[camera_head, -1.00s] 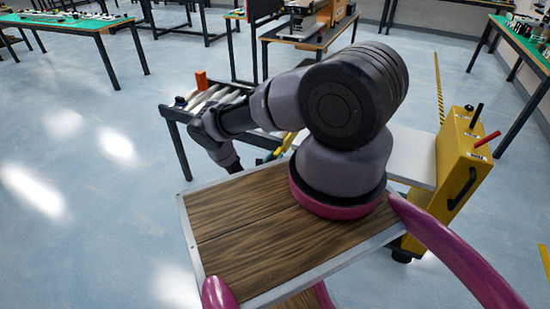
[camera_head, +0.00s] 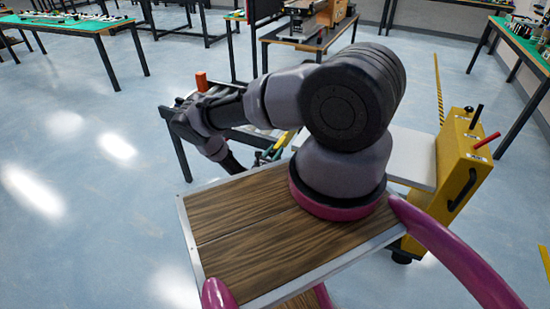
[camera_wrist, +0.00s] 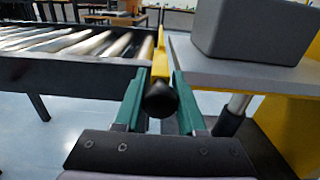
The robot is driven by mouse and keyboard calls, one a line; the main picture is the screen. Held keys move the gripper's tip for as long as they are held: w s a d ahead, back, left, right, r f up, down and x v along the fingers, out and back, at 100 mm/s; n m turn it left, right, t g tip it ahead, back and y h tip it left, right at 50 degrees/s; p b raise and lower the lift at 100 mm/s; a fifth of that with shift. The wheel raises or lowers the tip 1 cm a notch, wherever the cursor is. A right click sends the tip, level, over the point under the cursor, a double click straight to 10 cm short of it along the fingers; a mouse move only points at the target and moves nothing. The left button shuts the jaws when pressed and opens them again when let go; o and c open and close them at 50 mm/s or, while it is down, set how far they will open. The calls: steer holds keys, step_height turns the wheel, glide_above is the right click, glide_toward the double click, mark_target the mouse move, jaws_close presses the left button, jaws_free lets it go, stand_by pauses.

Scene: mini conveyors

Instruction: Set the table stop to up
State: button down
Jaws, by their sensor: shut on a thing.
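The table stop shows in the wrist view as a yellow bar (camera_wrist: 160,62) standing between the roller conveyor (camera_wrist: 98,58) and the white table (camera_wrist: 240,74). A round black knob (camera_wrist: 160,99) is at its near end. My gripper (camera_wrist: 161,100) has green fingers on both sides of the knob and is shut on it. In the head view my gripper (camera_head: 268,155) is small, at the gap between conveyor and table. A little yellow (camera_head: 285,140) shows beside it. My arm hides most of the conveyor there, and I cannot tell the stop's exact height.
A grey box (camera_wrist: 253,30) sits on the white table. A yellow cabinet (camera_head: 464,165) with black and red levers stands at the table's right. An orange block (camera_head: 201,81) is at the conveyor's far side. Open floor (camera_head: 90,220) lies to the left.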

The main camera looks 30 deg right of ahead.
step_height(320, 180, up, 2)
steer(key=c, duration=0.5)
jaws_free()
steer(key=shift+a, duration=0.1)
steer(key=v, duration=1)
steer(key=shift+s+a, duration=0.3)
